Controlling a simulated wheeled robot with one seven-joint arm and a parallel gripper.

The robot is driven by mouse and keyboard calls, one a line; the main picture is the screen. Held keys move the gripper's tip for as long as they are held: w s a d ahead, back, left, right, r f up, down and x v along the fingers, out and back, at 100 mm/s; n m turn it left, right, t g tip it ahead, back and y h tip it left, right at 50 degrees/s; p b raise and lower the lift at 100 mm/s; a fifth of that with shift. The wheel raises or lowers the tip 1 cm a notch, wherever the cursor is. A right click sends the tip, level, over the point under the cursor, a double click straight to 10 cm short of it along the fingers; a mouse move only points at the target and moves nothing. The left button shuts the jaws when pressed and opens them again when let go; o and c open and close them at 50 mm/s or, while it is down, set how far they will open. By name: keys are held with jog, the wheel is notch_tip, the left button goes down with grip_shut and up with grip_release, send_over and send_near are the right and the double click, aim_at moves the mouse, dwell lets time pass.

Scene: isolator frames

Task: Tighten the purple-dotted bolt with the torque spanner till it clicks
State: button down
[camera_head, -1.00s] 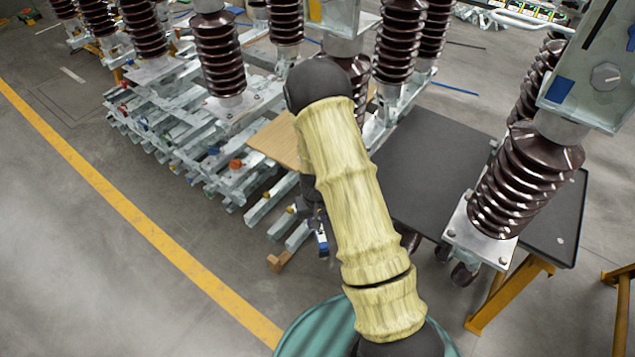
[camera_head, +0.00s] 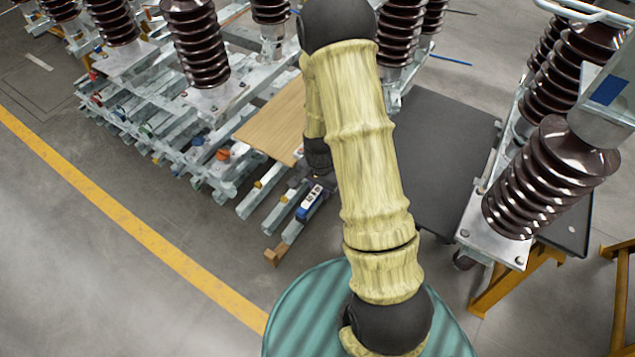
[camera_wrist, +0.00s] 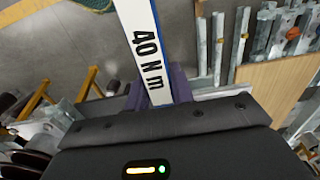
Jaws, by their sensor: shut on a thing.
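The torque spanner (camera_wrist: 145,45) is a white and blue bar marked "40 N m" in the wrist view. It runs from my gripper (camera_wrist: 157,90) up past the top edge, so its far end is out of frame. My gripper is shut on it, with a purplish finger on each side. In the head view the spanner's blue and white part (camera_head: 311,202) shows beside my arm, above the ends of the steel rails. My fingers are not clear there. I cannot make out a purple-dotted bolt in either view.
Stacked steel rails (camera_head: 165,120) with coloured parts lie at the left, with a wooden board (camera_head: 272,122) beside them. Brown ribbed insulators (camera_head: 550,185) stand at right and behind. A dark tabletop (camera_head: 440,150) lies right of my arm. The floor at left is clear beyond the yellow line (camera_head: 130,220).

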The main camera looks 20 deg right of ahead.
dwell(0.3)
jog(key=shift+f+b, duration=1.4)
jog(key=shift+f, duration=0.45)
jog(key=shift+f+b, duration=0.85)
jog(key=shift+f, duration=0.3)
dwell(0.4)
jog(key=w+a+m+p, duration=0.2)
jog(key=w+m+p, duration=0.3)
jog(key=w+m, duration=0.7)
jog(key=w, duration=0.2)
jog(key=shift+w, duration=0.4)
dwell(0.7)
